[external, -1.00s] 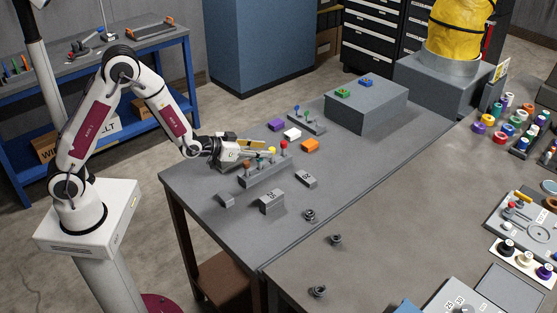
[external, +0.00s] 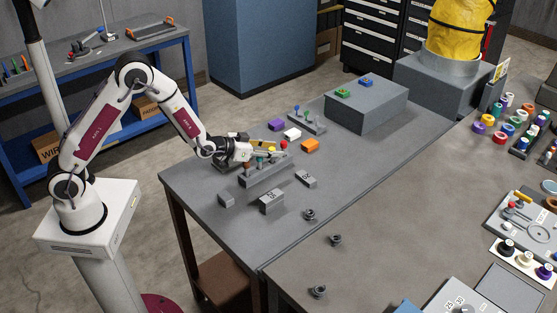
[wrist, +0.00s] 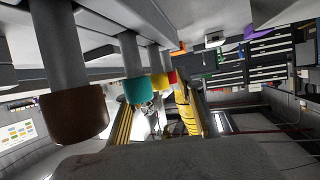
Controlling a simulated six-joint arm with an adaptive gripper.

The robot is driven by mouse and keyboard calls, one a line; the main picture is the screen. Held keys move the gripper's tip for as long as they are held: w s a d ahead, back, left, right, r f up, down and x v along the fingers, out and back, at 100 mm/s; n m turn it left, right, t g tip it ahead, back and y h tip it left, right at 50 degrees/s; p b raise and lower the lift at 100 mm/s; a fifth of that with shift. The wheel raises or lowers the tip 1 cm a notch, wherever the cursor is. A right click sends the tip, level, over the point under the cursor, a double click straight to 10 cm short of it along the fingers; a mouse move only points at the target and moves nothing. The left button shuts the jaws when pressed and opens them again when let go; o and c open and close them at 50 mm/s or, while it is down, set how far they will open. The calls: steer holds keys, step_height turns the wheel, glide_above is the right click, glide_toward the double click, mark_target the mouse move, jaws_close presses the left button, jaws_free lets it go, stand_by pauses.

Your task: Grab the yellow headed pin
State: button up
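The yellow headed pin (wrist: 160,82) stands in a row of pins in a grey rack (external: 262,175), between a teal headed pin (wrist: 137,90) and a red headed pin (external: 284,145). A brown headed pin (wrist: 75,116) stands at the near end of the row in the wrist view. My gripper (external: 270,154) is at the rack, low over the row, and partly hides the yellow head in the external view. In the wrist view its two fingers are apart, with the yellow head close to the gap between them. Contact cannot be made out.
A second pin rack (external: 307,122) and a large grey box (external: 366,105) stand farther back. Small grey blocks, one at the front (external: 271,201), lie before the rack.

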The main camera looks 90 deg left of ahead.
jaws_close()
steer(key=shift+r, duration=0.2)
steer(key=shift+r, duration=4.9)
